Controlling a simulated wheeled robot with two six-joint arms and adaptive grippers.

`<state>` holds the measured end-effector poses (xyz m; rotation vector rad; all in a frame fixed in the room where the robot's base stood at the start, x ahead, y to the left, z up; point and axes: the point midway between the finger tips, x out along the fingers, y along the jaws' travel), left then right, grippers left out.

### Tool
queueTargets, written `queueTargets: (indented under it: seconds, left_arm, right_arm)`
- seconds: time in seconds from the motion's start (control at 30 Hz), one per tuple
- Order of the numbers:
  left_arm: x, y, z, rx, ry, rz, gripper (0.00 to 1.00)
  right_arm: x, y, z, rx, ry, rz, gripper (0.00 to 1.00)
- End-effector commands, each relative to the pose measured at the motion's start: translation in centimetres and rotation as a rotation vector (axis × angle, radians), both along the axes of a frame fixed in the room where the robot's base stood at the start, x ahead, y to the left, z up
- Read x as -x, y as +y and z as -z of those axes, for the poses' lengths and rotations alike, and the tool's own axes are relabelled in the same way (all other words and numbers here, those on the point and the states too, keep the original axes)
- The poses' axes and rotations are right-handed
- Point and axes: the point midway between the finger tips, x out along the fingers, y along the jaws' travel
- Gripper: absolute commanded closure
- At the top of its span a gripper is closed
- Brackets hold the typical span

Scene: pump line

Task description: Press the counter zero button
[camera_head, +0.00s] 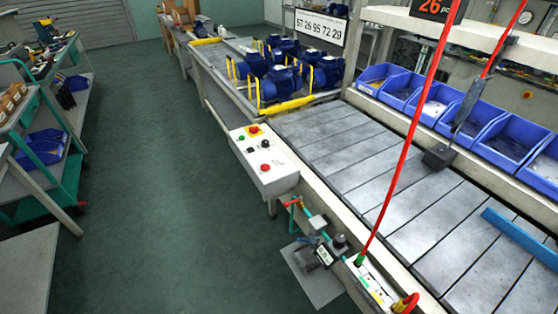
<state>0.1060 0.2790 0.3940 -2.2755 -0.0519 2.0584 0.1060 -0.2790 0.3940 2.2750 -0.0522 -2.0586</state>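A white control box (264,162) stands at the left edge of the roller line, near the middle of the view. Its sloped top carries a green button (241,138), a red stop button on a yellow base (254,130), a small black button (250,149) and red buttons, one of them nearer the front (265,168). The labels are too small to read, so I cannot tell which is the counter zero button. A black counter display (435,8) at the top right shows 26 in red. Neither of my grippers is in view.
Several blue pumps (285,68) stand behind the box on the line. Blue bins (440,103) line the right side. A red hose (410,130) hangs over the metal deck (370,165). Green floor (150,170) lies open to the left, beside a shelf cart (60,125).

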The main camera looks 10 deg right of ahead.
Motion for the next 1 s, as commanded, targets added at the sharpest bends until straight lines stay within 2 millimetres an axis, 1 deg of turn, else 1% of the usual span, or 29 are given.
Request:
queueTargets:
  seconds: [0.27, 0.3, 0.6, 0.7, 1.0]
  left_arm:
    - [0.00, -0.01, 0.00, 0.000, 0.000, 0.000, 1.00]
    - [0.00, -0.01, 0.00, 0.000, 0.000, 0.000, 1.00]
    - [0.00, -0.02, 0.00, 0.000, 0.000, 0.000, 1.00]
    - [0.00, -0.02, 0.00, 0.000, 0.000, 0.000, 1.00]
    - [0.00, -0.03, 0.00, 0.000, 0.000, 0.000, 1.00]
  right_arm:
    - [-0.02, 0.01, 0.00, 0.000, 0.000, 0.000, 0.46]
    - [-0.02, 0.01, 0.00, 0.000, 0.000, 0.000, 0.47]
    - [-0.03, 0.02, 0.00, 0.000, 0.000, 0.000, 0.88]
    - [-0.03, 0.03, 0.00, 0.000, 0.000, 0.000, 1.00]
    - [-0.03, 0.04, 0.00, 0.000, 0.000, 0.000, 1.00]
